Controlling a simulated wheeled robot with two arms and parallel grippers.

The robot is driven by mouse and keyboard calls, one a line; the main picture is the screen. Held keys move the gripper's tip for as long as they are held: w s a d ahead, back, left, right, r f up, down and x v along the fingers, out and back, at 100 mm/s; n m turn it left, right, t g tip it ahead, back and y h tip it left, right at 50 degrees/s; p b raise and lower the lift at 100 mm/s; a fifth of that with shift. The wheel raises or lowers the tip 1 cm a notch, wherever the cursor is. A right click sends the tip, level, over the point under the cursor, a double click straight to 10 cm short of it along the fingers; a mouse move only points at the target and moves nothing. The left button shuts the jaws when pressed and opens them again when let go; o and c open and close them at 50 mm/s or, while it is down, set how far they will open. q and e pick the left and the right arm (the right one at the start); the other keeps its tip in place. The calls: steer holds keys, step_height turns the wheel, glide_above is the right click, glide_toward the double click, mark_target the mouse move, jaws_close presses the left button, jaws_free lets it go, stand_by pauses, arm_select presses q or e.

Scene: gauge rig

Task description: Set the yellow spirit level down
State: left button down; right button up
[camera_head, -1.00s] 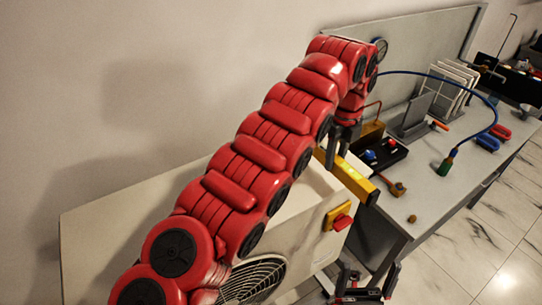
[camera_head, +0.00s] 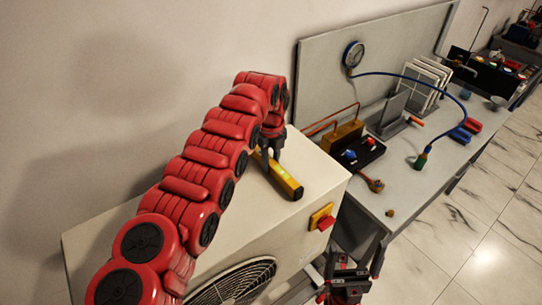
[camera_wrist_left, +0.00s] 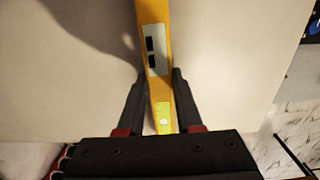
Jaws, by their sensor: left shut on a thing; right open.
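The yellow spirit level (camera_head: 285,180) lies lengthwise over the flat top of the white fan unit (camera_head: 235,205), near its right part. I cannot tell whether it rests on the top or hangs just above it. My left gripper (camera_head: 268,158) is shut on the level and comes down on it from above. In the left wrist view the level (camera_wrist_left: 155,30) passes between the two fingers of the gripper (camera_wrist_left: 159,78), with a pale label and dark windows showing. My right gripper (camera_head: 348,280) is open and empty, low in front of the unit's right side.
A red switch on a yellow plate (camera_head: 322,217) is on the unit's side. The grey workbench (camera_head: 405,185) to the right carries a black tray (camera_head: 358,155), a gauge (camera_head: 353,54) with a blue hose, and white frames (camera_head: 425,80). The unit's top left of the level is clear.

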mark_target(272, 161)
arm_select(q)
steer(key=shift+f, duration=0.15)
steer(key=c, duration=0.6)
jaws_free()
steer(key=shift+r, duration=0.25)
step_height(272, 161, up, 4)
steer(key=shift+d+r+b, duration=0.1)
steer(key=shift+d+b, duration=0.05)
steer(key=shift+b, duration=1.05)
step_height(272, 161, up, 8)
steer(key=p, duration=0.6)
steer(key=shift+p, duration=0.3)
steer(key=shift+f, duration=0.2)
